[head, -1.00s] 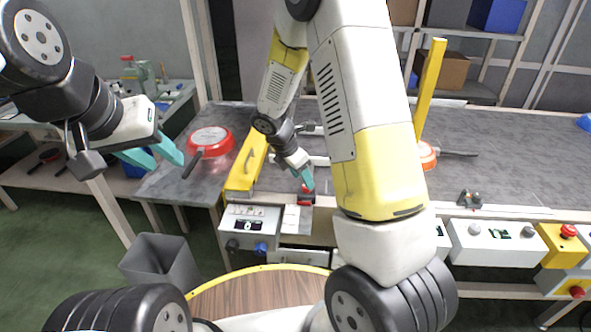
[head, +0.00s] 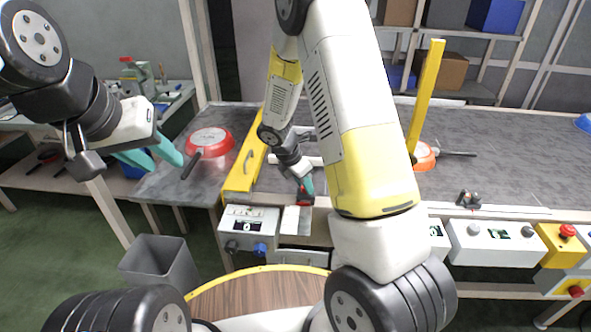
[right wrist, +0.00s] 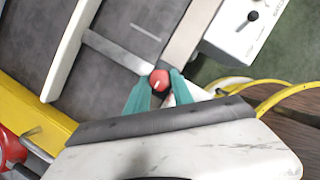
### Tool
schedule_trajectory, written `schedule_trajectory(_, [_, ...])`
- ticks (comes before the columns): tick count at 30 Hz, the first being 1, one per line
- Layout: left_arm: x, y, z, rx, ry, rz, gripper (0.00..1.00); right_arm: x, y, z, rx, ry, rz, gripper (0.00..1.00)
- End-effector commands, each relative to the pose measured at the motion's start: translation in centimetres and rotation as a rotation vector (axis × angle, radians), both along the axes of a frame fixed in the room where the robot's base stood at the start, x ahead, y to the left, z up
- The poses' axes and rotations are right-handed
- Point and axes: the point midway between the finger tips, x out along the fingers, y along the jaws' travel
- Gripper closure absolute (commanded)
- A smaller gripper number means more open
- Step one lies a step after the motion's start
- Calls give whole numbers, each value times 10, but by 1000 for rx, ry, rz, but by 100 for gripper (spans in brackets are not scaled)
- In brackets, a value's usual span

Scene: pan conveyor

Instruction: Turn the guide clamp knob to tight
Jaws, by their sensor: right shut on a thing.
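The red guide clamp knob (head: 304,202) sits at the front edge of the conveyor, at the end of a pale guide bar. In the right wrist view the knob (right wrist: 158,79) is round and carries a small pale mark. My right gripper (head: 305,188) is shut on it, with one teal finger on each side; the fingers (right wrist: 161,86) hide part of its sides. My left gripper (head: 164,164) is open and empty, in the air at the left, away from the knob.
A red pan (head: 210,141) lies left of the yellow guard (head: 243,172). An orange pan (head: 424,157) lies on the belt near a yellow post (head: 427,95). Control boxes (head: 249,226) line the front. A grey bin (head: 160,262) stands at lower left.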

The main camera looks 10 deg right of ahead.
Motion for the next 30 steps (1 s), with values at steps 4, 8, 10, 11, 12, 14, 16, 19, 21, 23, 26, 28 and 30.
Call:
schedule_trajectory(4, [0, 0, 0, 0, 0, 0, 64, 1, 1, 0, 1, -1, -17, 100])
schedule_trajectory(8, [0, 0, 0, 0, 0, 0, 64, 1, 1, 0, 1, -1, -63, 100])
schedule_trajectory(10, [0, 0, 0, 0, 0, 0, 64, 1, 1, 0, 1, -1, -99, 100])
schedule_trajectory(11, [0, 0, 0, 0, 0, 0, 64, 2, 1, 0, 1, 0, -120, 100])
schedule_trajectory(12, [0, 0, 0, 0, 0, 0, 64, 2, 1, 0, 0, -1, -147, 100])
schedule_trajectory(14, [0, 0, 0, 0, 0, 0, 64, 2, 1, 0, 0, -1, -193, 100])
schedule_trajectory(16, [0, 0, 0, 0, 0, 0, 64, 3, 1, 0, 2, -1, -253, 100])
schedule_trajectory(19, [0, 0, 0, 0, 0, 0, 64, 4, 1, 0, 1, -1, -346, 100])
schedule_trajectory(21, [0, 0, 0, 0, 0, 0, 64, 5, 1, 0, 2, -2, -414, 100])
schedule_trajectory(23, [0, 0, 0, 0, 0, 0, 64, 5, 1, 0, 1, -1, -471, 100])
schedule_trajectory(26, [0, 0, 0, 0, 0, 0, 64, 6, 1, 0, 1, -1, -565, 100])
schedule_trajectory(28, [0, 0, 0, 0, 0, 0, 64, 6, 1, 0, 1, -1, -631, 100])
schedule_trajectory(30, [0, 0, 0, 0, 0, 0, 64, 7, 1, 0, 1, -1, -699, 100])
